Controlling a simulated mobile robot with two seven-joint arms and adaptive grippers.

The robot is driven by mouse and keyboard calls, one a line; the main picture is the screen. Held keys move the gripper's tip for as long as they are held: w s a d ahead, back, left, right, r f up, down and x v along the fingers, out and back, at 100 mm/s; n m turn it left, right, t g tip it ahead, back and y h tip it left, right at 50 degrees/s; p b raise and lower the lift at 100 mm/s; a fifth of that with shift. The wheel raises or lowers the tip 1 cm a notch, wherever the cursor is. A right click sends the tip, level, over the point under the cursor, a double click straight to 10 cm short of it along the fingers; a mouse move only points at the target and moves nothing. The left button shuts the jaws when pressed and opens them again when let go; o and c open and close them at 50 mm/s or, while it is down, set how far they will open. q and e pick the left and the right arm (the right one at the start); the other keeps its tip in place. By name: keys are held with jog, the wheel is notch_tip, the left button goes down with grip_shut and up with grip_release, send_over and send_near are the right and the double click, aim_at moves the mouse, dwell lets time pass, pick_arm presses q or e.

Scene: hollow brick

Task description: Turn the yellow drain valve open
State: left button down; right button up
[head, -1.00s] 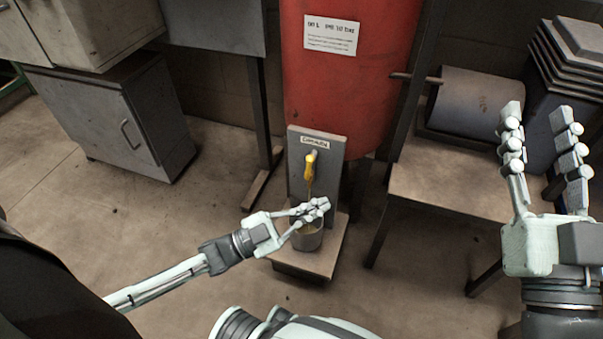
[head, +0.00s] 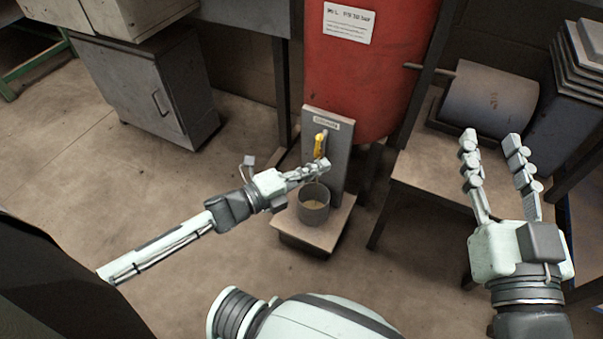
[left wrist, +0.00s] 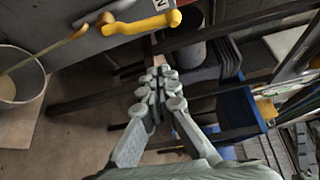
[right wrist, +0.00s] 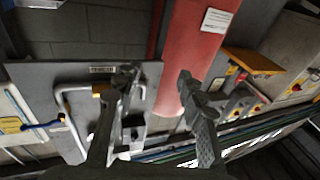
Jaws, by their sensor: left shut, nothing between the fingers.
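The yellow drain valve (head: 320,144) sits on a grey upright panel (head: 338,190) in front of the red tank. In the left wrist view its yellow lever (left wrist: 142,23) lies across the top. A thin yellowish streak (left wrist: 45,53) runs from beside the valve to the pot (left wrist: 22,85). The pot (head: 313,208) stands below the valve. My left gripper (head: 318,167) is shut and empty, just below the valve in the head view; contact cannot be told. It also shows closed in the left wrist view (left wrist: 160,82). My right gripper (head: 491,139) is open and empty, off to the right.
The red tank (head: 355,75) stands behind the panel. A low base (head: 325,233) carries the pot. A bench (head: 425,175) with a grey cylinder (head: 490,98) stands at right, a cabinet (head: 165,95) at left. Open floor (head: 110,190) lies at left.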

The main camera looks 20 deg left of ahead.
aim_at(316, 153)
pick_arm(q)
jog(key=shift+w+a+r, duration=0.1)
jog(key=shift+w+a, duration=0.45)
jog(key=shift+w, duration=0.4)
jog(key=shift+w+a+r, duration=0.1)
jog(key=shift+w+a, duration=0.4)
jog(key=shift+w, duration=0.4)
pick_arm(e)
jog(key=shift+s+a+r+t, duration=0.15)
jog(key=shift+s+r+t, duration=0.1)
jog(key=shift+r, duration=0.3)
jog(key=shift+s+a+r+t, duration=0.15)
jog(key=shift+r+t, duration=0.1)
jog(key=shift+r, duration=0.3)
